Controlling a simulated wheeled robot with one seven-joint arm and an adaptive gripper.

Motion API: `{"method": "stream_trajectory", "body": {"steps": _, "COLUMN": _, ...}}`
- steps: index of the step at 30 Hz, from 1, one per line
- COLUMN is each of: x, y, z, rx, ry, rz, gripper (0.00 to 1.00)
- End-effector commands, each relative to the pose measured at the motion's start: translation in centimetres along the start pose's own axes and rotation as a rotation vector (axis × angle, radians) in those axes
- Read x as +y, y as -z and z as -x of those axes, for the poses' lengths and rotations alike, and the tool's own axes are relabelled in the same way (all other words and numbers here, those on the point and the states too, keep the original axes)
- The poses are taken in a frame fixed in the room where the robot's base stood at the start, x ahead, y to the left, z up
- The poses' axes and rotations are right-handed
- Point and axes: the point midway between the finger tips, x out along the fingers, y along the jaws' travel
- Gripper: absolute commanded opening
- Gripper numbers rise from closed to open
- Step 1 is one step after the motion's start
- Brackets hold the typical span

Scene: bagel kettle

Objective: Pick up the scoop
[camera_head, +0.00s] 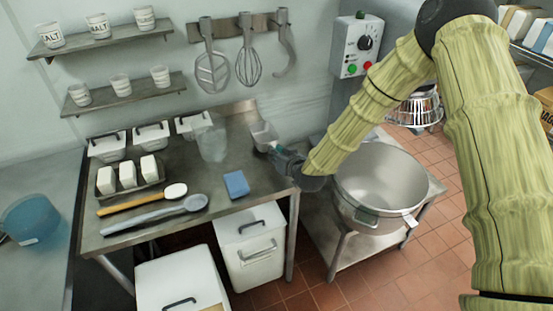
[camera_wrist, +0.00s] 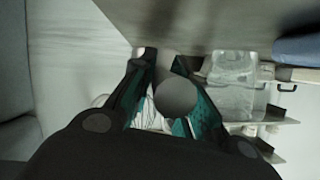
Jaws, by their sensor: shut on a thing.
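The grey metal scoop (camera_head: 262,133) is at the back right corner of the steel table, its bowl up and to the left of my gripper (camera_head: 277,152). My gripper is shut on the scoop, with the jaws around its handle end. In the wrist view, a round grey end of the scoop (camera_wrist: 177,97) shows between the two fingers of my gripper (camera_wrist: 164,85). The scoop's bowl is hidden in that view. I cannot tell whether the scoop touches the table.
A clear jug (camera_head: 211,143) stands left of the scoop on the steel table (camera_head: 207,180). A blue sponge (camera_head: 236,184) lies nearer the front. A large kettle (camera_head: 380,180) stands on a low stand to the right.

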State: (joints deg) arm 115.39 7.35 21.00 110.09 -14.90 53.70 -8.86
Motion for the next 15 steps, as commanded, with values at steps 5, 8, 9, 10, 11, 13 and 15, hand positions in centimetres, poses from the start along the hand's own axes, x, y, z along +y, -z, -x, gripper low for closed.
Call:
{"method": "stream_trajectory", "body": {"steps": 5, "x": 0.1, "y": 0.9, "z": 1.2, "rx": 0.001, "ry": -0.001, "rz": 0.000, "gripper": 0.00}}
{"method": "stream_trajectory", "body": {"steps": 8, "x": 0.9, "y": 0.3, "z": 3.5, "rx": 0.000, "ry": -0.001, "rz": -0.001, "gripper": 0.00}}
{"method": "stream_trajectory", "body": {"steps": 9, "x": 1.2, "y": 0.2, "z": 4.3, "rx": 0.001, "ry": -0.001, "rz": -0.001, "gripper": 0.00}}
{"method": "stream_trajectory", "body": {"steps": 10, "x": 1.4, "y": 0.0, "z": 5.0, "rx": 0.002, "ry": 0.000, "rz": 0.000, "gripper": 0.00}}
{"method": "stream_trajectory", "body": {"steps": 11, "x": 1.6, "y": -0.2, "z": 5.7, "rx": 0.001, "ry": 0.000, "rz": -0.001, "gripper": 0.00}}
{"method": "stream_trajectory", "body": {"steps": 13, "x": 2.2, "y": -0.5, "z": 7.3, "rx": 0.001, "ry": -0.001, "rz": -0.001, "gripper": 0.00}}
{"method": "stream_trajectory", "body": {"steps": 15, "x": 2.7, "y": -0.8, "z": 8.9, "rx": 0.003, "ry": -0.001, "rz": -0.001, "gripper": 0.00}}
